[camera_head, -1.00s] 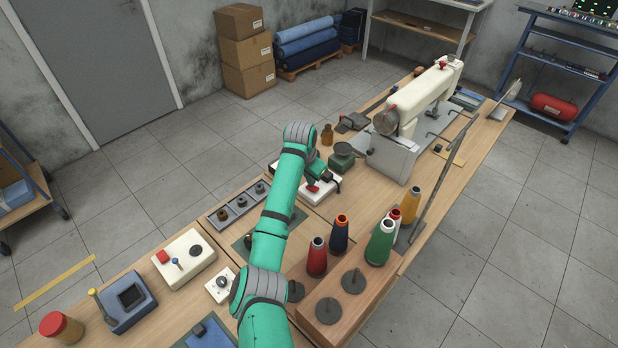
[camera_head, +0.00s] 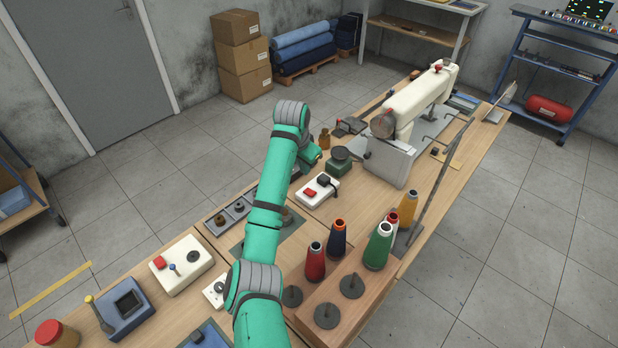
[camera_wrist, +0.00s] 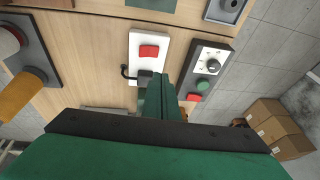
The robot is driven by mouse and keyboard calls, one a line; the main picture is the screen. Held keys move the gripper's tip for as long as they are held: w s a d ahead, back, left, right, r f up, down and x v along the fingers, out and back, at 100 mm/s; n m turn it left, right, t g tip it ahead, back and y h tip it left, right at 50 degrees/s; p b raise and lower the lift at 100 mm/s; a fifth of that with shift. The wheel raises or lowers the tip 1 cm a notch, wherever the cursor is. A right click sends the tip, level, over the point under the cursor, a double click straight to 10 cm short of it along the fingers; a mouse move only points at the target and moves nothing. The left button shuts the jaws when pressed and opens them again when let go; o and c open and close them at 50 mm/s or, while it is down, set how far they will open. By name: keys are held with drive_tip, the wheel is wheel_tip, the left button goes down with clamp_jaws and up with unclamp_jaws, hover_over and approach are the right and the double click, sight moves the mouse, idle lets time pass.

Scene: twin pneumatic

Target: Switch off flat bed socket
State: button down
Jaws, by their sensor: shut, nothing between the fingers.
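The white socket box (camera_head: 329,182) stands on the bench left of the sewing machine, with a red rocker switch (camera_head: 310,193) and a black plug (camera_head: 324,181) on top. In the wrist view the socket box (camera_wrist: 139,38) shows the red switch (camera_wrist: 149,51) and the black plug with a bent cable below it. My gripper (camera_wrist: 160,80) is shut and empty, and its fingers overlap the lower edge of the box in that view. I cannot tell which way the rocker is tipped.
A dark panel (camera_wrist: 218,52) with a knob, a green button and a red button sits beside the socket. Thread cones (camera_head: 379,247) stand on a wooden block to the right.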

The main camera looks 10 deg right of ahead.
drive_tip(key=r, duration=0.1)
drive_tip(key=a+r, duration=0.1)
drive_tip(key=r, duration=0.1)
drive_tip(key=a+r, duration=0.1)
drive_tip(key=r, duration=0.1)
drive_tip(key=shift+r, duration=0.25)
